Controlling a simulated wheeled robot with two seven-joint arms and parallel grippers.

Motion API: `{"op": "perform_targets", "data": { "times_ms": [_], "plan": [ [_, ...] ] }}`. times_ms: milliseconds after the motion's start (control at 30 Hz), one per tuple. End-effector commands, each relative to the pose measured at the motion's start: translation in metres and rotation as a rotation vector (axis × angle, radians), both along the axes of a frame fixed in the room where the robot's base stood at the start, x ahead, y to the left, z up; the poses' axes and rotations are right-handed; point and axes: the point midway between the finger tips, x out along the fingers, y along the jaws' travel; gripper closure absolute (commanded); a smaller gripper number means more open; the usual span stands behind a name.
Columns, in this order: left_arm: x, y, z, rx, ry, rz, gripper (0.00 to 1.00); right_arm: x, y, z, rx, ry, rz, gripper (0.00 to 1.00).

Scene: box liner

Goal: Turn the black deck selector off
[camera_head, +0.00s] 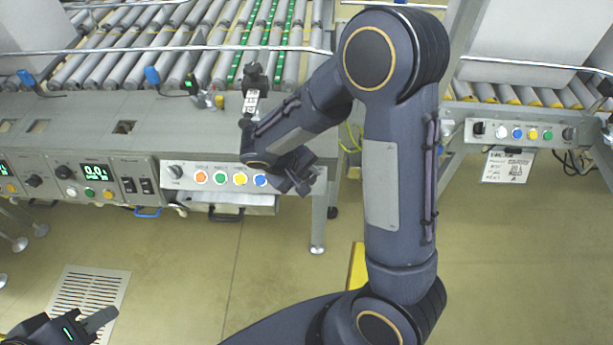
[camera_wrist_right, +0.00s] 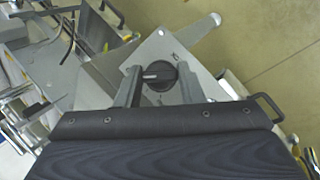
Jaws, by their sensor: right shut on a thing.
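The black deck selector (camera_wrist_right: 157,76) is a round black knob with a pale pointer line, on a grey panel face in the right wrist view. The pointer line lies roughly level in that picture. My right gripper (camera_wrist_right: 157,88) has one finger on each side of the knob and is shut on it. In the head view my right gripper (camera_head: 300,180) is at the right end of the front button panel (camera_head: 219,187) and hides the selector there. My left gripper (camera_head: 88,326) is at the bottom left corner, away from the panel; its finger opening is unclear.
A display panel (camera_head: 96,173) is to the left. A second conveyor's panel (camera_head: 520,133) stands at right. The floor in front is open.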

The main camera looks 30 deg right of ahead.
Motion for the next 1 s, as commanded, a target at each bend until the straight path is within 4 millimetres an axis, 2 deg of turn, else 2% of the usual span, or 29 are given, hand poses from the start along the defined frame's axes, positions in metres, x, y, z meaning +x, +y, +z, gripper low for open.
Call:
{"op": "perform_targets", "data": {
  "times_ms": [600, 1000],
  "plan": [
    [0.0, 0.0, -0.025, 0.0, 0.0, 0.0, 0.67, -0.001, 0.004, -0.004, -0.277, 0.167, 0.369, 0.88],
    [0.0, 0.0, -0.031, 0.0, 0.0, 0.0, 0.67, -0.002, 0.004, -0.004, -0.378, 0.23, 0.506, 0.88]
  ]
}}
